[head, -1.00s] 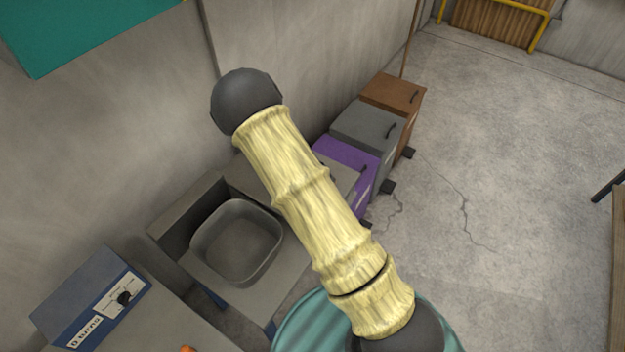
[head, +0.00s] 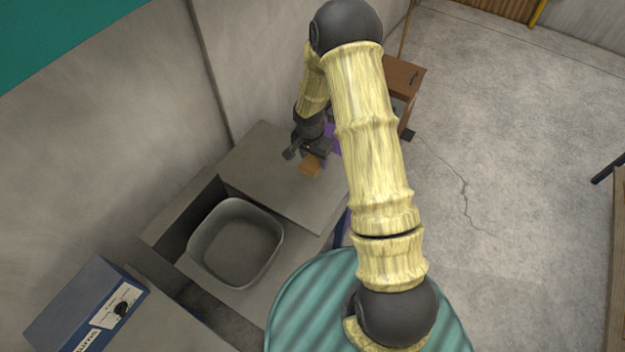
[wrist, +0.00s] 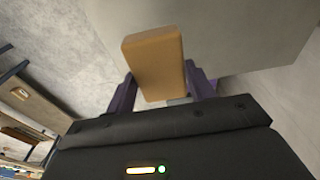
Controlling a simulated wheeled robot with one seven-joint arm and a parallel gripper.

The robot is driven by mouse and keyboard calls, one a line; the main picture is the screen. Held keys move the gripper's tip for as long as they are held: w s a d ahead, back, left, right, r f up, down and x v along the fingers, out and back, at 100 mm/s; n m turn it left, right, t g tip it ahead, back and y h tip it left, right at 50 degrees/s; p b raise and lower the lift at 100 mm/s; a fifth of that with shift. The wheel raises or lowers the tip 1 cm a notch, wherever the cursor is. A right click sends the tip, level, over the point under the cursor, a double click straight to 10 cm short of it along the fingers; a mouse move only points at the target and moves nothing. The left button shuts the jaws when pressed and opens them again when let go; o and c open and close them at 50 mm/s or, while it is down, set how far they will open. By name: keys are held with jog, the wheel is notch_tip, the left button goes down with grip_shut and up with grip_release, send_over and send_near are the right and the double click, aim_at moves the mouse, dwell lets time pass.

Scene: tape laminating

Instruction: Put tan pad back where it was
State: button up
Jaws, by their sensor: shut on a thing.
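My gripper (head: 306,157) is shut on the tan pad (head: 311,166), near the right rear part of a flat grey tabletop (head: 265,165). In the wrist view the tan pad (wrist: 156,62) sits between the two dark purple fingers of my gripper (wrist: 162,88) and sticks out beyond them. Whether the pad touches the tabletop is hard to tell. No marked place for the pad can be made out on the bare top.
A grey basin (head: 236,243) is set in the counter in front of the tabletop. A blue control box (head: 88,305) stands at lower left. A brown cabinet (head: 404,78) stands behind my arm, by the wall.

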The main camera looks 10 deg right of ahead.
jog(key=shift+s+d+f, duration=0.1)
jog(key=shift+s+f, duration=0.1)
jog(key=shift+f, duration=0.05)
jog(key=shift+w+f+p, duration=0.15)
jog(key=shift+f+p, duration=0.3)
jog(key=shift+f, duration=0.9)
jog(key=shift+w+f+p, duration=0.1)
jog(key=shift+f+p, duration=0.3)
jog(key=shift+f, duration=0.95)
jog(key=shift+f+p, duration=0.7)
jog(key=shift+f, duration=1.35)
jog(key=o, duration=0.9)
